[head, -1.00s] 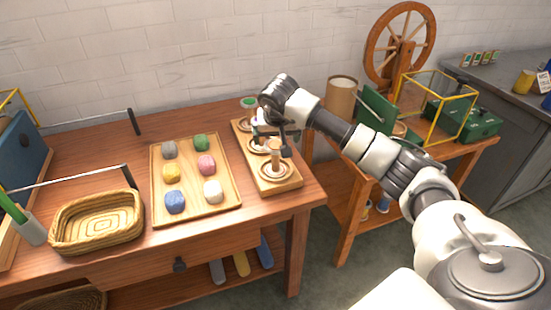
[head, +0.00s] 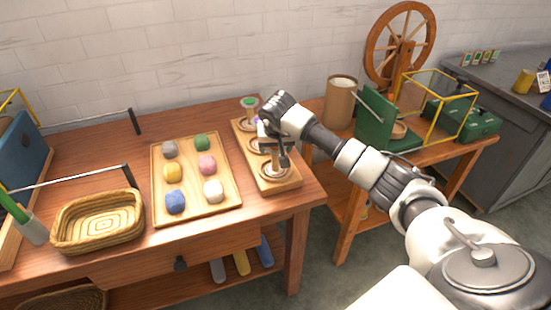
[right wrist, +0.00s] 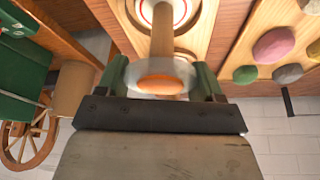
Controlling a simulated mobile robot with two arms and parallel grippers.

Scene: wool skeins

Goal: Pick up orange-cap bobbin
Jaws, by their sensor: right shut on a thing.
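The orange-cap bobbin (right wrist: 160,84) is between the two fingers of my right gripper (right wrist: 160,78) in the right wrist view, with its pale shaft running up the picture to a ringed base. In the head view my right gripper (head: 277,150) is at the front end of the wooden bobbin board (head: 289,182), shut on this bobbin (head: 275,168). The gripper hides its cap there. I cannot tell whether its foot is clear of the board. A green-cap bobbin (head: 249,104) and a purple-cap bobbin (head: 262,127) stand behind it on the board. My left gripper is out of view.
A wooden tray (head: 196,215) with several wool skeins lies left of the board, and a wicker basket (head: 97,222) farther left. A second table at right holds a brown cylinder (head: 340,103), a green device (head: 376,117) and a spinning wheel (head: 400,45).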

